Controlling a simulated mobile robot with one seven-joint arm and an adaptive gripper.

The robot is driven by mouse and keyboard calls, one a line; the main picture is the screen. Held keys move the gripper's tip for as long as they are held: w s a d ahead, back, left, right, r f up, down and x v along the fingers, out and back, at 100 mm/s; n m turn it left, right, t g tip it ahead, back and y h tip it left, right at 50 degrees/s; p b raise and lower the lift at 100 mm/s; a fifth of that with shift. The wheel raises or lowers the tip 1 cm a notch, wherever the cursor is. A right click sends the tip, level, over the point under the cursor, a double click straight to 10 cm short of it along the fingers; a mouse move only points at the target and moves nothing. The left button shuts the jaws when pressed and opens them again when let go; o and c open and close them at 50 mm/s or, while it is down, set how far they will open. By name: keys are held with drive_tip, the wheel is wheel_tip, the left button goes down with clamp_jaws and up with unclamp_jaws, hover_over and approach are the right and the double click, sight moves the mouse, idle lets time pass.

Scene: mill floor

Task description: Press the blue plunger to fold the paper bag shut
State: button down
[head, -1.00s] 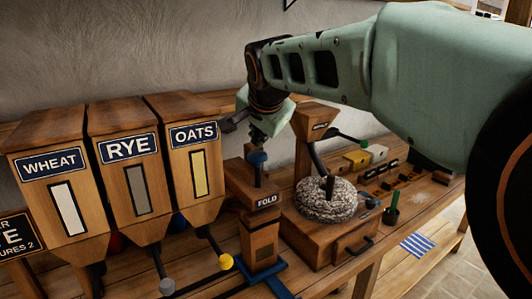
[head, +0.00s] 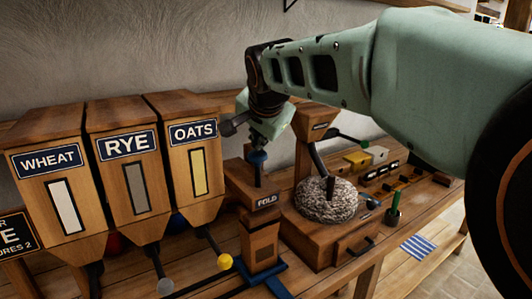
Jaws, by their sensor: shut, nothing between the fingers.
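The blue plunger (head: 257,157) stands on top of the wooden box labelled FOLD (head: 255,200). My gripper (head: 256,146) is directly above the plunger, pointing down, with its fingertips at or very near the blue knob; I cannot tell whether they touch. It is shut and empty. A brown paper bag (head: 264,252) seems to stand under the FOLD box, on a blue base (head: 268,276); whether its top is folded is hidden.
Hoppers labelled WHEAT (head: 50,200), RYE (head: 128,180) and OATS (head: 188,160) stand left, with knobbed levers below. A stone mill (head: 326,205) stands close on the right. Small blocks (head: 375,153) and a striped cloth (head: 418,246) lie further right.

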sight(259, 155)
drive_tip(key=shift+f+b, duration=1.8)
drive_tip(key=shift+f, duration=0.25)
idle(1.2)
drive_tip(key=shift+r, duration=0.1)
drive_tip(key=shift+r+p, duration=1.85)
drive_tip(key=shift+r, duration=0.65)
drive_tip(key=shift+r, duration=0.1)
wheel_tip(259, 155, up, 5)
drive_tip(key=p, duration=0.3)
drive_tip(key=shift+p, duration=0.4)
drive_tip(key=shift+w, duration=0.15)
